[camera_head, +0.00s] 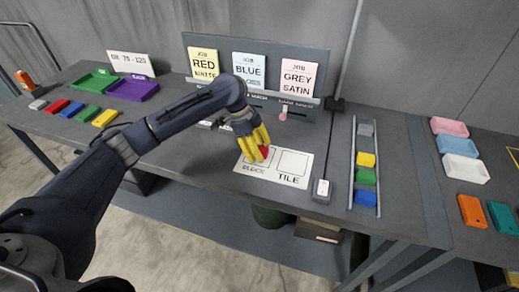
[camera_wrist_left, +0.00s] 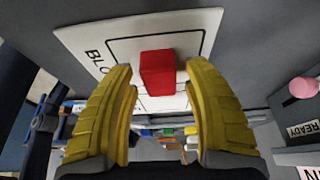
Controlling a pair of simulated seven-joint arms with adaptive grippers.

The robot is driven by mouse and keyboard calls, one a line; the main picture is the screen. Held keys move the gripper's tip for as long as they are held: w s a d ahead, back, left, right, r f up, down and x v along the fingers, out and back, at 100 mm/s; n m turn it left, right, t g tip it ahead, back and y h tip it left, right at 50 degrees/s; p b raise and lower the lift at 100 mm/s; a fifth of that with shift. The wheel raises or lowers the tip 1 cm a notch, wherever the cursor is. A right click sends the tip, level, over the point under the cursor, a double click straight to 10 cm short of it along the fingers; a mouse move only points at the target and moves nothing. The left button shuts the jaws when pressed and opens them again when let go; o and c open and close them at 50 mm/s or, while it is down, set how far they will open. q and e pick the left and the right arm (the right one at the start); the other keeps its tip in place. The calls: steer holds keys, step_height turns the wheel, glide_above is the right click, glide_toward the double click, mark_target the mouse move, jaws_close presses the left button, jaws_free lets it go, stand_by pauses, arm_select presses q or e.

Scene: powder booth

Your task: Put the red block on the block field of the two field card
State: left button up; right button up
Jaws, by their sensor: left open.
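The red block (camera_wrist_left: 157,73) is between my left gripper's yellow fingers in the left wrist view. It appears to stand on the block field of the white two field card (camera_head: 242,170). In the head view the fingers mostly hide the red block (camera_head: 265,151). My left gripper (camera_head: 257,152) is open around the block, and the wrist view shows a gap on each side of it. The tile field (camera_head: 293,162), to the right of the block field, is empty. The card's black outline also shows in the left wrist view (camera_wrist_left: 203,40). My right gripper is not in view.
A board with job cards (camera_head: 249,70) stands behind the card. A small white box (camera_head: 322,190) and a rail with coloured blocks (camera_head: 365,178) are to the right. Green (camera_head: 92,82) and purple (camera_head: 133,90) trays and several coloured pieces lie at left.

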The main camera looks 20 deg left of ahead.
arm_select(q)
steer(key=v, duration=1.2)
steer(key=shift+r, duration=0.15)
